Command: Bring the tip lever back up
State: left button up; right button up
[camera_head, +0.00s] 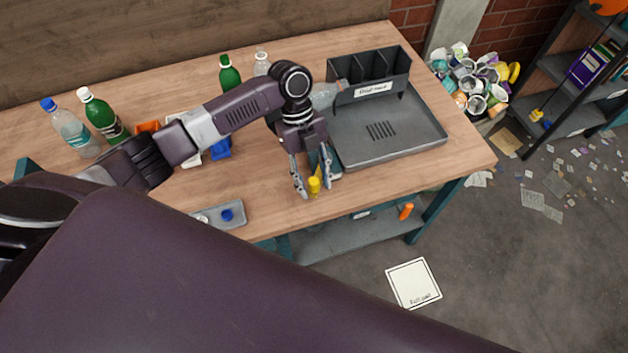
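My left gripper (314,191) points down at the front edge of the table. Its fingers are spread apart, one on each side of a small yellow knob (314,184). The knob looks like the end of the tip lever, but most of the lever is hidden by the gripper, so I cannot tell its angle. Contact between fingers and knob is not clear. Right of the gripper lies a grey tray (420,127) with a slotted floor, and a labelled, divided black bin (400,75) stands at its back. My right gripper is not in view.
A clear bottle (322,97) lies near the bin's left end. Green bottles (104,117) (229,74) and a blue-capped clear bottle (72,131) stand at the left and back. A small grey tray (232,216) holds caps in front.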

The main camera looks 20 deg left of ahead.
pick_arm(q)
jog(key=shift+r, duration=0.1)
jog(key=v, duration=1.1)
jog(key=shift+a+r, duration=0.2)
jog(key=shift+r, duration=0.1)
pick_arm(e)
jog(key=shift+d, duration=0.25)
pick_arm(q)
jog(key=shift+w, duration=0.1)
